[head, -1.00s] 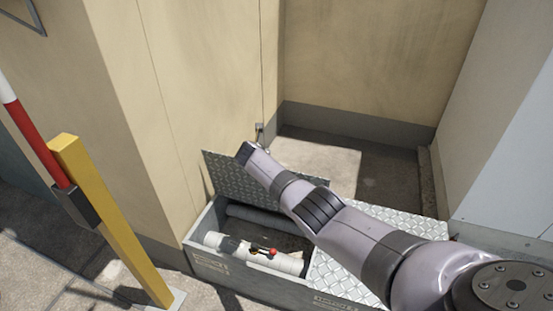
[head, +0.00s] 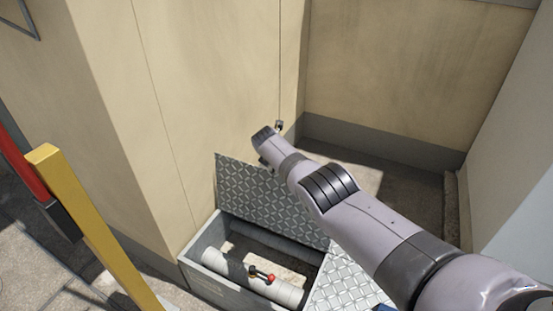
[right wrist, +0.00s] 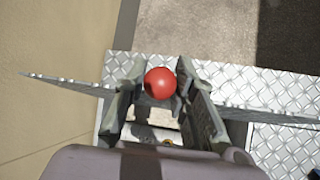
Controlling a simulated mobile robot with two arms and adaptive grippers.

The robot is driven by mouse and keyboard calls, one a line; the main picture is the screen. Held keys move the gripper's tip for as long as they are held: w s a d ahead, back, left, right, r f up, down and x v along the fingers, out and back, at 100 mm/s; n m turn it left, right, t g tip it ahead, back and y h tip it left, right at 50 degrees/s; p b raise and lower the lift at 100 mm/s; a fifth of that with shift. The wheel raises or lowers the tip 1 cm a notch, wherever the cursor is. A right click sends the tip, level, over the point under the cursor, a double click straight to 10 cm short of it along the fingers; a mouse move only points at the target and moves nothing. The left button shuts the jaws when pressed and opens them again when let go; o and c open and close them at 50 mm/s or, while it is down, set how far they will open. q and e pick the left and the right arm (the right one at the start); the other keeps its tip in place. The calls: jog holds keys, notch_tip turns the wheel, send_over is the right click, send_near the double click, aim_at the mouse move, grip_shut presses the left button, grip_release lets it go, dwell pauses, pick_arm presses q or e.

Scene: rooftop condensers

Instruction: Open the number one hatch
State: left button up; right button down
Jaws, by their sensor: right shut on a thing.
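The hatch lid (head: 262,198), a grey diamond-plate panel, stands raised and steep along the far side of the open box (head: 192,262). Inside lies a pale pipe (head: 290,296) with a small red-tipped valve lever (head: 262,275). In the right wrist view the lid shows nearly edge-on (right wrist: 65,84). A red ball knob (right wrist: 160,83) sits between the fingers of my right gripper (right wrist: 158,92), which is shut on it. In the head view my right arm reaches over the box to the lid, hiding its upper right part. No hatch number is readable. My left gripper is not in view.
A second diamond-plate cover (head: 347,285) lies flat, right of the opening. Beige walls (head: 215,100) stand close behind and left. A yellow post (head: 90,225) stands at the left front. Bare floor (head: 405,190) lies beyond my arm.

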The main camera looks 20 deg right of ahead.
jog(key=shift+f, duration=0.2)
dwell(0.3)
jog(key=c, duration=1.7)
grip_release()
jog(key=o, duration=0.4)
jog(key=shift+r, duration=0.35)
